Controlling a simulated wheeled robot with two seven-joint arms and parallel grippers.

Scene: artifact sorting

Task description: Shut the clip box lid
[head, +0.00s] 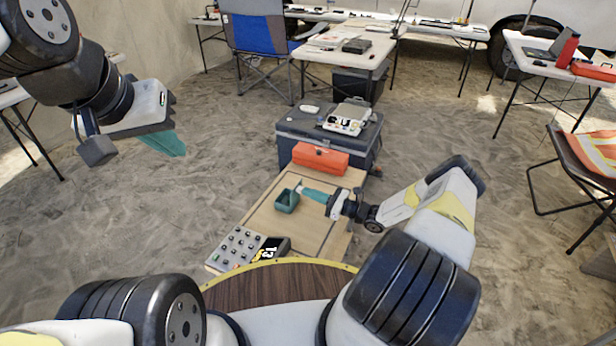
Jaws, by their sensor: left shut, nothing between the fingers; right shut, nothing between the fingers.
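I cannot tell for sure which container is the clip box. An orange-red box (320,158) with a small dark latch lies at the far end of the wooden work surface (318,222), and its top looks down. A small teal box (287,201), open at the top, stands nearer on that surface. My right gripper (304,192) is shut and empty, its teal fingers pointing left at the teal box's right side; I cannot tell whether they touch. My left gripper (177,150) is shut and empty, raised at the left, away from the boxes.
A keypad-like device (237,247) lies at the near left of the work surface. Behind it stands a dark case (290,126) carrying a pale box (347,117) with small items. A blue chair (258,37) and several tables stand farther back. Sandy floor is clear on the left.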

